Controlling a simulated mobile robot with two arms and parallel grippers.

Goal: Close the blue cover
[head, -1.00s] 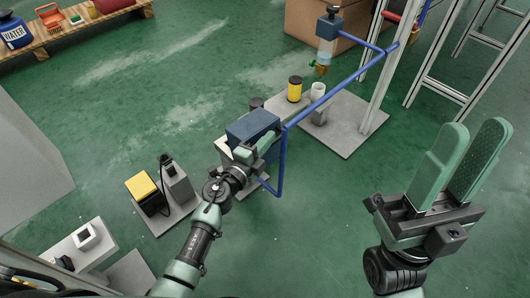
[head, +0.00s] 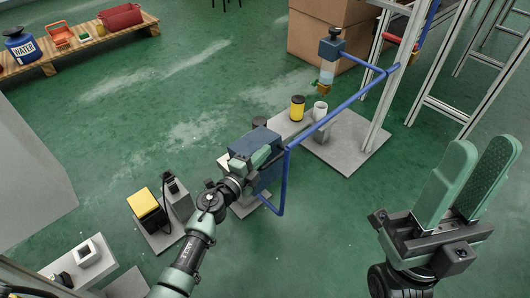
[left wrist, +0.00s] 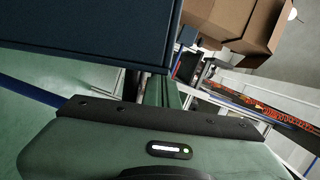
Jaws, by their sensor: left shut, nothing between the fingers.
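The dark blue cover (head: 254,143) is a boxy shape on a low stand near the middle of the head view. In the left wrist view it fills the upper left as a dark blue panel (left wrist: 85,28). My left gripper (head: 262,157) is shut and empty at the near side of the cover, its fingers hiding part of it. I cannot tell whether the fingers touch it, or how far the cover stands open. My right gripper (head: 462,185) is open and empty at the right, above the floor and far from the cover.
A blue tube frame (head: 340,107) runs from beside the cover to a metal post. A yellow canister (head: 297,108) and a white cup (head: 320,111) stand behind. A yellow-topped box (head: 143,203) stands left of my left arm.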

